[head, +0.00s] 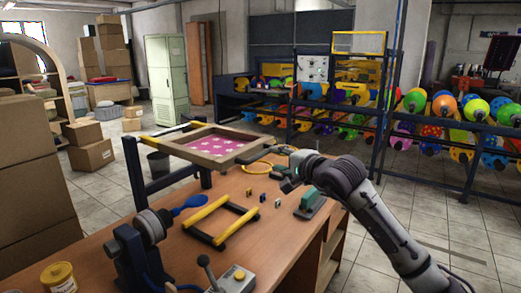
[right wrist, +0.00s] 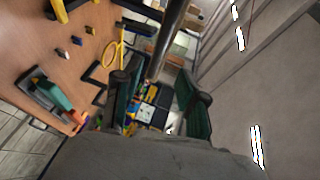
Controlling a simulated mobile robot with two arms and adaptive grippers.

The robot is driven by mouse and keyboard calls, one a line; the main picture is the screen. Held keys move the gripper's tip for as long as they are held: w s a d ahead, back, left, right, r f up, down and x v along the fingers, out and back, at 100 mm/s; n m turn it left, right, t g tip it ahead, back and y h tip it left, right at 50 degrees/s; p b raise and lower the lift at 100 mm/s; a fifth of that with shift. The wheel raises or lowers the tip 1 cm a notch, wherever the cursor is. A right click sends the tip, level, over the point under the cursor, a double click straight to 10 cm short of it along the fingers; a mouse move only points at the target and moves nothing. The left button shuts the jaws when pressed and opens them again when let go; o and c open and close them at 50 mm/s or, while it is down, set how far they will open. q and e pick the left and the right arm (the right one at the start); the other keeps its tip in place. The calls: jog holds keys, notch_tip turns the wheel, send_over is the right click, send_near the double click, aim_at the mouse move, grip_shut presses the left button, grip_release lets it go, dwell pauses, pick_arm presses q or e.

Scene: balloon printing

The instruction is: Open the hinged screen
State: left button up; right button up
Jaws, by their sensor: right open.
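The hinged screen (head: 240,153) is a wooden frame with a pink patterned panel, near the back edge of the table. It looks roughly flat, above a dark blue stand (head: 137,178) at its left. My right gripper (head: 290,184) is over the table, to the right of and nearer than the screen, apart from it. In the right wrist view its two dark green fingers (right wrist: 155,98) are spread with nothing held between them. I cannot make out the screen clearly there. My left gripper is not in view.
A grey lever box (head: 233,280) stands in front. Balloon racks stand behind.

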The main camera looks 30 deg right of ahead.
aim_at(262, 155)
jog(key=w, duration=0.1)
jog(key=w+p, duration=0.1)
jog(key=w, duration=0.2)
jog(key=shift+w+a+f, duration=0.1)
jog(key=shift+w+f, duration=0.15)
jog(key=shift+f, duration=0.05)
jog(key=w, duration=0.2)
jog(key=w+f+p, duration=0.1)
jog(key=w, duration=0.1)
jog(key=shift+w, duration=0.1)
jog(key=shift+w+f+p, duration=0.15)
jog(key=shift+w+p, duration=0.1)
jog(key=shift+p, duration=0.05)
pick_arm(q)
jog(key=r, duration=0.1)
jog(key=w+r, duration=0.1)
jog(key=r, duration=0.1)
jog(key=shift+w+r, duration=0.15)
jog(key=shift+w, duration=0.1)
pick_arm(e)
grip_shut()
